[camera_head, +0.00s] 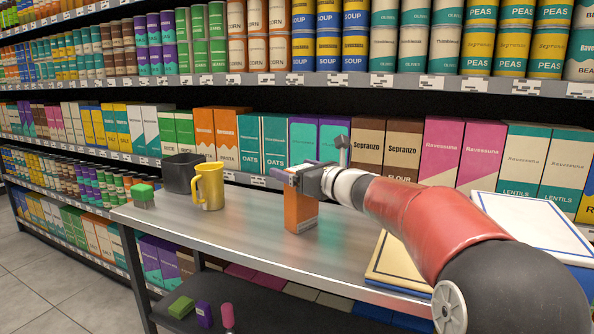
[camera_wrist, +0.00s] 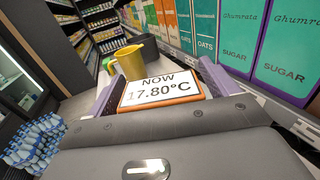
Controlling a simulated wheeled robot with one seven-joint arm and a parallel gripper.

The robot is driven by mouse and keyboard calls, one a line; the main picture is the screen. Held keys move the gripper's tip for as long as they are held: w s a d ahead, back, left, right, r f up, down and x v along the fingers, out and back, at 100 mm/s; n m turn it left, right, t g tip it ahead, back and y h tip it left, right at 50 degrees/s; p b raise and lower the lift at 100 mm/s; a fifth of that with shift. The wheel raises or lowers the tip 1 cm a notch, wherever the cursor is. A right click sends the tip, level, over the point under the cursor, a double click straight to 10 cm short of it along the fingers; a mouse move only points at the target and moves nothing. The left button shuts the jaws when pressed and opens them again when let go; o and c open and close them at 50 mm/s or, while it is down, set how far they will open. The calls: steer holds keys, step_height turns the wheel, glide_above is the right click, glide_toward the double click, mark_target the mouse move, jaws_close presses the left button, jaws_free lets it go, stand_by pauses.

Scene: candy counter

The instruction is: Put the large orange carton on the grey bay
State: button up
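The orange carton (camera_head: 300,212) stands upright, or nearly so, on the grey metal counter (camera_head: 255,235). Its pale face reading "NOW 17.80°C" shows in the wrist view (camera_wrist: 160,90). My gripper (camera_head: 300,180) is at the carton's top, with one purple finger on each side of it. The fingers lie very close to the carton's sides; whether they press on it I cannot tell. I cannot make out for certain which surface is the grey bay. A dark grey open bin (camera_head: 182,173) stands at the counter's back left.
A yellow mug (camera_head: 209,187) and a green-topped block (camera_head: 143,196) stand on the counter's left part. Flat boards (camera_head: 535,228) lie at its right, beside my arm. Stocked shelves (camera_head: 230,142) run close behind. Small items, including a purple box (camera_head: 204,314), lie on the level below.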

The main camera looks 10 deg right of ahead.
steer(key=shift+r, duration=0.15)
steer(key=b+v, duration=0.1)
steer(key=v, duration=1.1)
